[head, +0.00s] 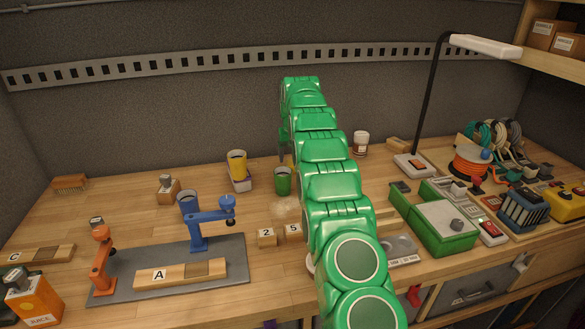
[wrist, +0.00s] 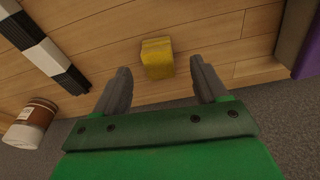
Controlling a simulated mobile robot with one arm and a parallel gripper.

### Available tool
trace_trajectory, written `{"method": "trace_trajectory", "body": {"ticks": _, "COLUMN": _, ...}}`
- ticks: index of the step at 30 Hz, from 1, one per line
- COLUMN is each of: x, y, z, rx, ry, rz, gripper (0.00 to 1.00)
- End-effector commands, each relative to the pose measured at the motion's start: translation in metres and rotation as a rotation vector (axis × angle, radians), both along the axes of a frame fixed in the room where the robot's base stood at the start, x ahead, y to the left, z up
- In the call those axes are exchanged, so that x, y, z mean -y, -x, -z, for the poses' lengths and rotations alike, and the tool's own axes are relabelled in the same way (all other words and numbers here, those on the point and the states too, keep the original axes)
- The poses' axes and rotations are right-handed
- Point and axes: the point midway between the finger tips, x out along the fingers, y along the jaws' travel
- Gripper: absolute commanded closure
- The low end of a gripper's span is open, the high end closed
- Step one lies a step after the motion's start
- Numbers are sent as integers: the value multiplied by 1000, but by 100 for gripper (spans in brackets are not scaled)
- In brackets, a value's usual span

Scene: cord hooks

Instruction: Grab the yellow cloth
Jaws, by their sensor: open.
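The yellow cloth (wrist: 157,58) shows in the wrist view as a small, block-like folded piece on the wooden bench top. My gripper (wrist: 160,72) is open, with one dark finger to the left of the cloth and one to the right. The cloth lies just ahead of the gap between the fingertips, and neither finger visibly touches it. In the head view my green arm hides most of the area around the gripper, and I cannot make out the cloth clearly there.
In the wrist view, a brown-and-white jar (wrist: 32,122) lies left, below a black-and-white strip (wrist: 42,48). A purple thing stands at the right edge. In the head view, a green cup (head: 282,182) and a yellow cup (head: 237,164) stand left of my arm.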

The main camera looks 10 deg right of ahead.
Motion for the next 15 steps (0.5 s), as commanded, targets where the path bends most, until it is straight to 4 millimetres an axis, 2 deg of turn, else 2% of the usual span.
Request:
{"method": "trace_trajectory", "body": {"ticks": 5, "x": 2, "y": -4, "z": 11, "rx": 0, "ry": 0, "rz": 0, "gripper": 28}}
{"method": "trace_trajectory", "body": {"ticks": 15, "x": 4, "y": -14, "z": 45, "rx": 2, "ry": 0, "rz": 0, "gripper": 28}}
